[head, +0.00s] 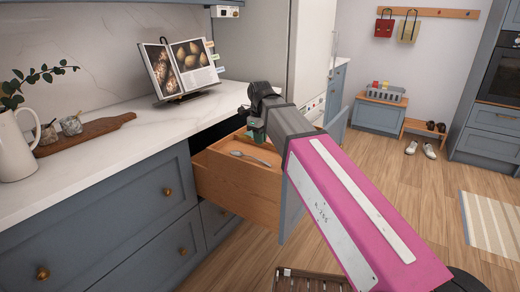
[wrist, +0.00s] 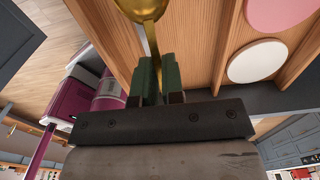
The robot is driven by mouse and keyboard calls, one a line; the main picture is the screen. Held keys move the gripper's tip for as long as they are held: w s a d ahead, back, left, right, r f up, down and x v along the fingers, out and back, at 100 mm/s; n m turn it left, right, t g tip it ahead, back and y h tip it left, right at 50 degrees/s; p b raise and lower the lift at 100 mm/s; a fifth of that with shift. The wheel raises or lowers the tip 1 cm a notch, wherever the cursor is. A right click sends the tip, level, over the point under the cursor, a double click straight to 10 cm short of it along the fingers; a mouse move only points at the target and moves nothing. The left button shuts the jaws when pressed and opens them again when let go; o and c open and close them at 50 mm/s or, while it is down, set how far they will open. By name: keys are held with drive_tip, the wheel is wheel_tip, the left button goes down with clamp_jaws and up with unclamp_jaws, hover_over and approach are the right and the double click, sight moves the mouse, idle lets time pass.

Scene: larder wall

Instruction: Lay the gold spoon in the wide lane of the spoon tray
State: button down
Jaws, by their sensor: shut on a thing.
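My gripper (wrist: 158,75) is shut on the gold spoon (wrist: 146,8), with its green fingers around the handle. The spoon's bowl reaches the top edge of the wrist view. In the head view, my gripper (head: 257,133) is over the open wooden drawer (head: 235,190), and the gold spoon cannot be made out there. In the wrist view, wooden dividers (wrist: 228,45) part the tray in the drawer into lanes. I cannot tell whether the spoon touches the wood. A silver-looking spoon (head: 249,157) lies in the drawer, left of my gripper.
A white disc (wrist: 257,61) and a pink disc (wrist: 283,10) lie beyond a divider in the wrist view. The worktop (head: 120,150) holds a cookbook (head: 181,70), a board (head: 85,133) and a jug (head: 14,145). A slatted crate (head: 310,281) is low in front.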

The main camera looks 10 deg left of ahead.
hover_over(260, 154)
wheel_tip(260, 154, down, 3)
drive_tip(key=shift+r, duration=0.2)
drive_tip(key=shift+f, duration=2.05)
drive_tip(key=shift+f, duration=0.15)
drive_tip(key=c, duration=1.2)
unclamp_jaws()
drive_tip(key=shift+c, duration=0.2)
wheel_tip(260, 154, up, 12)
drive_tip(key=shift+r, duration=0.2)
